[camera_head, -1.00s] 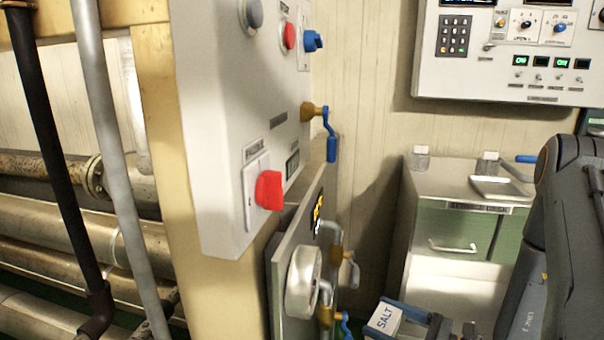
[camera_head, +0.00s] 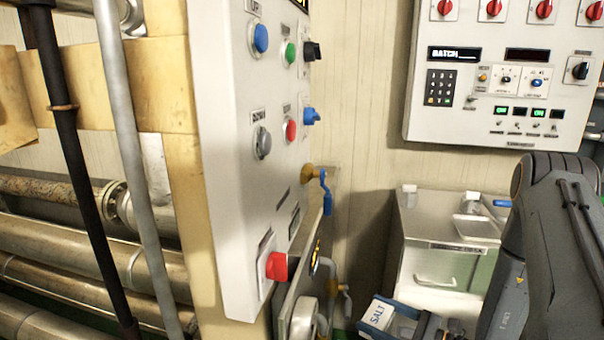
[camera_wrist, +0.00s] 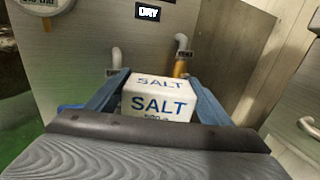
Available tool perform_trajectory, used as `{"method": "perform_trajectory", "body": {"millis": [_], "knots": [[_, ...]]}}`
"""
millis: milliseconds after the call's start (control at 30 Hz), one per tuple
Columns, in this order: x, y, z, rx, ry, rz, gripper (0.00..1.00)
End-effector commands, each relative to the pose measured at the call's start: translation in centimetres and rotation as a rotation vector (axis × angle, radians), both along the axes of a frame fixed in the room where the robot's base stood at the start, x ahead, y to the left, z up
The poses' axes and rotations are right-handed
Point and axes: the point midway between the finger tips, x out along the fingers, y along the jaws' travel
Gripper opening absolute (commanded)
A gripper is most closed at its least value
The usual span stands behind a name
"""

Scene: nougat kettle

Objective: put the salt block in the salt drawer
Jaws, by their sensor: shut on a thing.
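The white salt block (camera_head: 379,314), marked SALT in blue, is at the bottom of the head view. My gripper (camera_wrist: 158,98) is shut on it, with a blue finger on each side of the block (camera_wrist: 158,105) in the wrist view. A cabinet (camera_head: 450,230) with a drawer front (camera_head: 440,275) and a curved handle (camera_head: 434,283) stands to the right of the block in the head view. That drawer looks shut. I cannot read a salt label on it. Part of the cabinet is hidden behind my arm.
A control panel (camera_head: 230,150) with buttons and a red switch (camera_head: 276,266) stands left of the gripper. A blue-handled valve (camera_head: 326,195) sticks out from it. A second panel (camera_head: 500,75) hangs on the back wall. Pipes (camera_head: 60,245) run along the left.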

Motion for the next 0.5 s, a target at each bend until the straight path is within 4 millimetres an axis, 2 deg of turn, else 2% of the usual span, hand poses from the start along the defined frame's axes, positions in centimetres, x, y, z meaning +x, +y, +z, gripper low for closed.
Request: {"method": "perform_trajectory", "body": {"millis": [167, 500], "knots": [[0.09, 0.34, 0.53, 0.012, 0.000, -0.033, 0.35], [0.41, 0.69, 0.65, 0.031, -0.001, -0.325, 0.35]]}}
